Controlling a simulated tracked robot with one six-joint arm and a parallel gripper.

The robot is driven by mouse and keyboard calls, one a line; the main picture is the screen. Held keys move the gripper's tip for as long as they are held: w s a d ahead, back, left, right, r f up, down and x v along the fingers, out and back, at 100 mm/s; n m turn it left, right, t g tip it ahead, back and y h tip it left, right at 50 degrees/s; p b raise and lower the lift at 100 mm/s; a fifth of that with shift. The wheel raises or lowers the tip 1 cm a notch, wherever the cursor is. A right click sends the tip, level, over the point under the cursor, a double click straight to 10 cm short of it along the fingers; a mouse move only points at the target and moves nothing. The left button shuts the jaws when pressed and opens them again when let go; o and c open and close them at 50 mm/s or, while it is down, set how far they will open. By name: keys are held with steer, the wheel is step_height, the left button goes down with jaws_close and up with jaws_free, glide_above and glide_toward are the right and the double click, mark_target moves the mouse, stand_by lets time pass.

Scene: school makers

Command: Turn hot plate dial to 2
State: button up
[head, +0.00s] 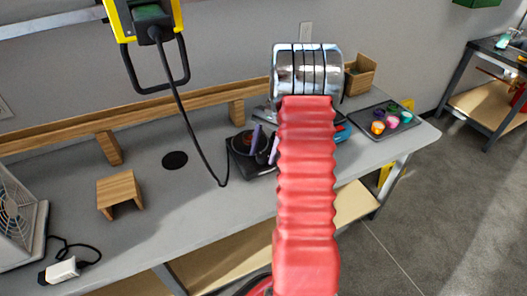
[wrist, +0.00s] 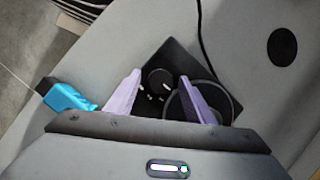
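The hot plate (head: 243,163) is a black square unit on the grey bench in the head view, partly hidden behind my red arm. In the wrist view, the hot plate (wrist: 178,57) shows a round burner (wrist: 229,101) at the right and a small round black dial (wrist: 158,76) at the left. White marks show on and below the dial; the setting is too small to read. My gripper (wrist: 159,75) has two pale purple fingers, open and empty, with the dial showing between their tips. In the head view, the fingers (head: 265,145) are over the hot plate; contact cannot be told.
A blue object (wrist: 69,95) lies left of the hot plate in the wrist view. A dark tray (head: 366,118) with several colourful cups stands right of my arm. A black cable (head: 193,135) hangs to the bench.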

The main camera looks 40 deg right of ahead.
steer(key=c, duration=1)
steer(key=shift+o, duration=0.2)
steer(key=m+t, duration=0.1)
steer(key=m, duration=0.3)
steer(key=shift+s+r+t, duration=0.1)
steer(key=shift+t, duration=0.3)
steer(key=m+t, duration=0.1)
steer(key=m, duration=0.3)
steer(key=shift+s+a+h, duration=0.1)
steer(key=shift+h, duration=0.2)
steer(key=m+t+h, duration=0.1)
steer(key=m, duration=0.2)
steer(key=shift+m, duration=0.3)
steer(key=m, duration=0.2)
steer(key=m+t+h, duration=0.1)
steer(key=m, duration=0.1)
steer(key=shift+a+h, duration=0.15)
steer(key=shift+h, duration=0.15)
